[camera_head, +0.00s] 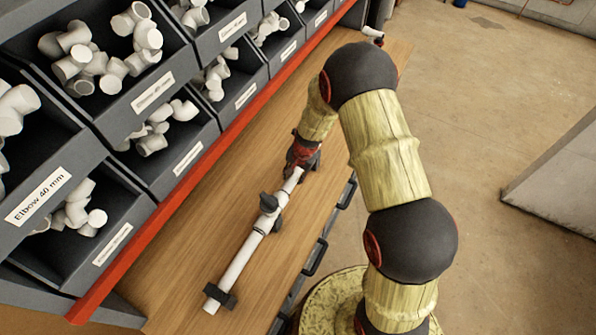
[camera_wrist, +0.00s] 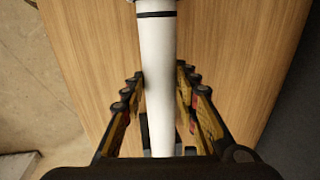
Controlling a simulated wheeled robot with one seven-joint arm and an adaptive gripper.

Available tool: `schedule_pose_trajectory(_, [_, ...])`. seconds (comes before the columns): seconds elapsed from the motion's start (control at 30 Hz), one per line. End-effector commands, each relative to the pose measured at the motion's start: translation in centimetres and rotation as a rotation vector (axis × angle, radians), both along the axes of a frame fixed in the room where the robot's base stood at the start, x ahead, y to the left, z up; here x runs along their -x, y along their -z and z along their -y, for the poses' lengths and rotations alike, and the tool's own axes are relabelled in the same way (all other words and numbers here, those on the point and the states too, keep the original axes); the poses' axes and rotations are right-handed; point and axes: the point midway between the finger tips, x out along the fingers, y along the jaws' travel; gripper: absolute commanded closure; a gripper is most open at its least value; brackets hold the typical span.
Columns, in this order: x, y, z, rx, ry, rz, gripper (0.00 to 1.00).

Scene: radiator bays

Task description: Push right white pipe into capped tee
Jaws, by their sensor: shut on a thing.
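The right white pipe (camera_head: 289,188) runs from my gripper (camera_head: 301,160) down-left to the capped tee (camera_head: 266,219). Its near end meets the tee's upper side in the head view, but I cannot tell how deep it sits. The tee is white with a dark cap (camera_head: 268,202). My gripper is shut on the right pipe. In the wrist view the pipe (camera_wrist: 157,75) runs upright between my fingers (camera_wrist: 160,105), with a black ring (camera_wrist: 157,14) near the top edge. Another white pipe (camera_head: 238,266) continues from the tee's other side.
A black holder (camera_head: 220,296) grips the lower-left pipe on the wooden bench (camera_head: 185,283). A red rail (camera_head: 203,160) and grey bins of white fittings (camera_head: 145,88) line the left. Black handles (camera_head: 317,257) line the bench's right edge. Bare bench lies beside the pipes.

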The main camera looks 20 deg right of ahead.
Motion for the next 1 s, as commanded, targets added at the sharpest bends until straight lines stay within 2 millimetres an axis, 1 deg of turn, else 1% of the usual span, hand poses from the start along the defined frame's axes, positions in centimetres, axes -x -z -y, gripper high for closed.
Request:
schedule_pose_trajectory(0.03, [0.57,0.09,-0.56,-0.001,-0.003,-0.004,1.0])
schedule_pose_trajectory(0.07, [0.69,0.09,-0.66,-0.001,-0.003,-0.004,1.0])
schedule_pose_trajectory(0.3, [0.84,0.09,-0.71,-0.002,-0.002,-0.008,1.0])
schedule_pose_trajectory(0.33, [0.85,0.09,-0.72,-0.003,-0.003,-0.008,0.69])
schedule_pose_trajectory(0.63, [0.69,0.04,-0.61,-0.001,-0.001,-0.004,0.52])
schedule_pose_trajectory(0.9, [0.64,0.0,-0.57,-0.001,-0.001,-0.003,0.51])
schedule_pose_trajectory(1.0, [0.65,-0.37,-0.51,-0.001,0.0,-0.002,0.51])
